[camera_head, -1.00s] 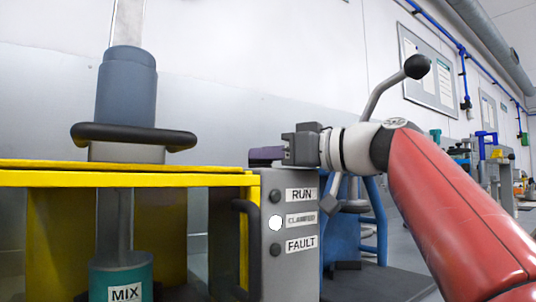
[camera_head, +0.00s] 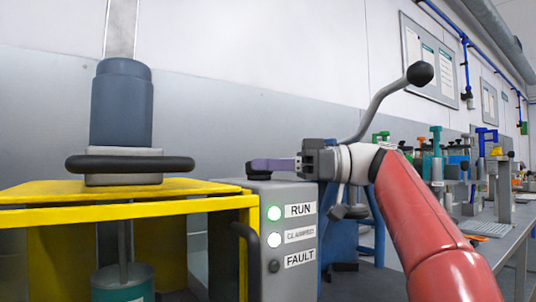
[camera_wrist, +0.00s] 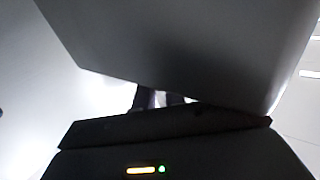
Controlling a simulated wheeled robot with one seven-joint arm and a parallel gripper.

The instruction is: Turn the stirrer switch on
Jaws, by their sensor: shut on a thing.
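The grey control box (camera_head: 288,250) stands beside the yellow frame, with labels RUN, CLAMPED and FAULT. The stirrer switch seems to be the small dark piece (camera_head: 257,174) on top of the box. My gripper (camera_head: 267,165) reaches in from the right, and its purplish fingers are shut on this switch. The fingers hide most of it. The wrist view shows mostly dark, blurred surfaces, with a small purplish piece in the gap.
The blue-grey stirrer motor (camera_head: 121,105) with a black ring handle stands on the yellow frame (camera_head: 60,205) at left. A teal drum labelled MIX (camera_head: 122,283) is below it. A workbench (camera_head: 500,225) with several coloured fixtures is at right.

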